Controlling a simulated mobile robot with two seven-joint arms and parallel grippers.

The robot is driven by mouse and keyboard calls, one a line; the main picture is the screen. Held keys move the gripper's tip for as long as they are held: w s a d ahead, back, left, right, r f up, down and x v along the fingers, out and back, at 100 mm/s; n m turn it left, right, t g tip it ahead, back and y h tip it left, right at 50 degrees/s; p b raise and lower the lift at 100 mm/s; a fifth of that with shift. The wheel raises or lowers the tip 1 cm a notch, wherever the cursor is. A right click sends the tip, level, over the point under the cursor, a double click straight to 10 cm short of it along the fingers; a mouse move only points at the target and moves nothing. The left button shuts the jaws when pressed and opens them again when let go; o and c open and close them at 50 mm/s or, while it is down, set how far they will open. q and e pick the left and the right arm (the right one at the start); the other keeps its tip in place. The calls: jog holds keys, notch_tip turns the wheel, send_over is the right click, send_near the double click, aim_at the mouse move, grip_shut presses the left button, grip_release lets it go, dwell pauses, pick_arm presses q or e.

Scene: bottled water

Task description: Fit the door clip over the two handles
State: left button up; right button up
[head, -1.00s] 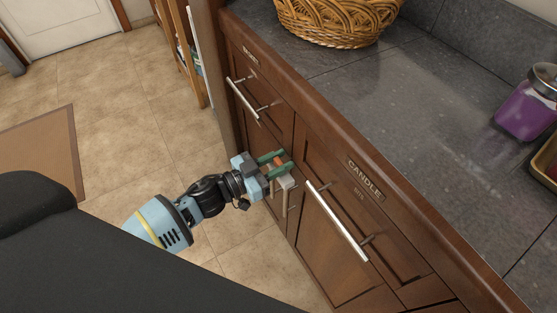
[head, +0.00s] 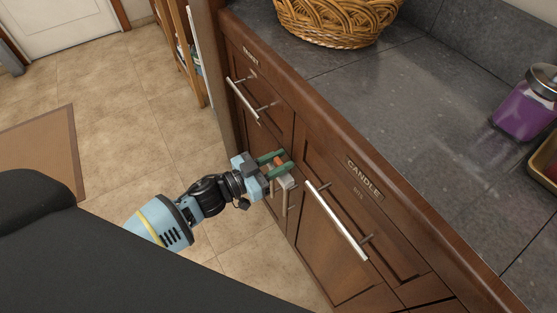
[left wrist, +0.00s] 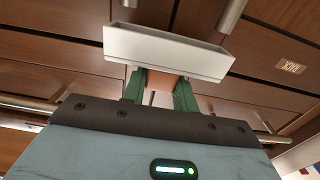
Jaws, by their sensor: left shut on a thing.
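The door clip (left wrist: 165,50) is a pale grey-white channel-shaped piece with an orange part between my fingers. It also shows in the head view (head: 286,182), partly hidden by the gripper. My left gripper (head: 277,160) has green fingers, shut on the orange part, in front of the lower cabinet doors. In the left wrist view, the ends of two metal door handles, one at left (left wrist: 126,3) and one at right (left wrist: 232,14), show beyond the clip's upper edge. The clip appears close to the handles; I cannot tell whether it touches them. My right gripper is out of view.
Drawers with long bar handles (head: 337,222) sit right of and above my gripper, beneath the counter edge (head: 390,185). A wicker basket (head: 340,20) and a purple candle jar (head: 526,108) stand on the counter. The tiled floor (head: 120,130) to the left is open.

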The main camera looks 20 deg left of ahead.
pick_arm(q)
jog(key=shift+f, duration=0.3)
jog(key=shift+f+b, duration=0.35)
jog(key=shift+b, duration=0.1)
jog(key=shift+f, duration=0.25)
jog(key=shift+f+b, duration=0.5)
jog(key=shift+f, duration=0.05)
jog(key=shift+f, duration=0.35)
jog(key=o, duration=1)
